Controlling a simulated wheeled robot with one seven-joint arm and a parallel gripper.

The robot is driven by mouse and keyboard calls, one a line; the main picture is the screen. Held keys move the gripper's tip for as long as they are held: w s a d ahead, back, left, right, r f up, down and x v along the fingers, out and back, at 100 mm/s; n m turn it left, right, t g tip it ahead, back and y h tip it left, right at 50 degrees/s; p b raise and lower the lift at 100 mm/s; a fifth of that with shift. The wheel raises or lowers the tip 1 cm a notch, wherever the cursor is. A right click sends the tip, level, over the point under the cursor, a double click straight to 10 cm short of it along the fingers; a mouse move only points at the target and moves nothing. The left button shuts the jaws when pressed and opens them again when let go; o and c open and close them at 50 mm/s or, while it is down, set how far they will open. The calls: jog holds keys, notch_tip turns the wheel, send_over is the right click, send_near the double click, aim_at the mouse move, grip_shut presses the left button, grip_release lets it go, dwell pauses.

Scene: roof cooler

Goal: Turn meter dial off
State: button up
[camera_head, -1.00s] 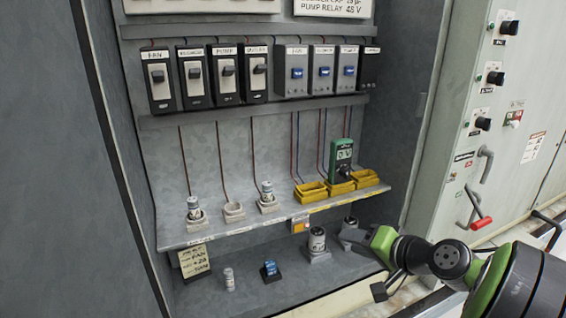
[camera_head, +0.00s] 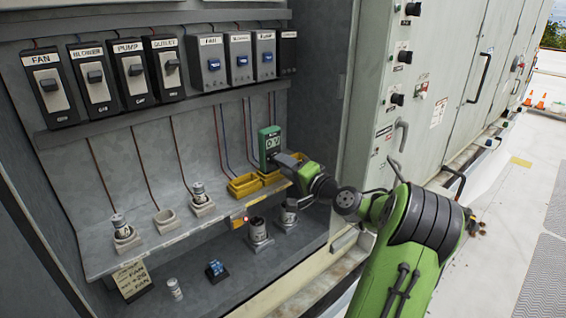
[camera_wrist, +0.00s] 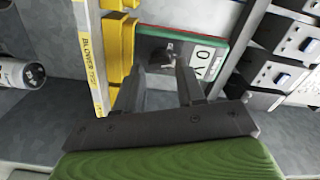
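The green meter (camera_head: 270,140) stands upright on the shelf against the back wall of the cabinet. It has a pale display at the top. In the wrist view the meter (camera_wrist: 207,62) lies sideways, and its dark dial (camera_wrist: 168,50) shows on the black face beside the display. My gripper (camera_wrist: 161,72) is open, its two fingers apart and pointing at the meter face, with the dial just beyond and between the tips. I cannot tell whether either finger touches the dial. In the head view my gripper (camera_head: 283,160) covers the meter's lower part.
Yellow trays (camera_head: 243,186) sit on the shelf (camera_head: 160,240) by the meter's foot. Grey sockets with cylinders stand to the left. Black-framed switches (camera_head: 95,78) and grey switch boxes (camera_head: 240,62) line the wall above. More cylinders (camera_head: 258,232) stand below the shelf.

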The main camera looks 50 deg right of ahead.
jog(key=shift+w+d, duration=0.1)
jog(key=shift+w, duration=0.7)
jog(key=shift+s, duration=0.1)
grip_shut()
jog(key=shift+f+b, duration=0.1)
jog(key=shift+b, duration=0.25)
jog(key=n+b, duration=0.7)
jog(key=b, duration=0.2)
jog(key=shift+n+b, duration=0.3)
jog(key=shift+n, duration=0.1)
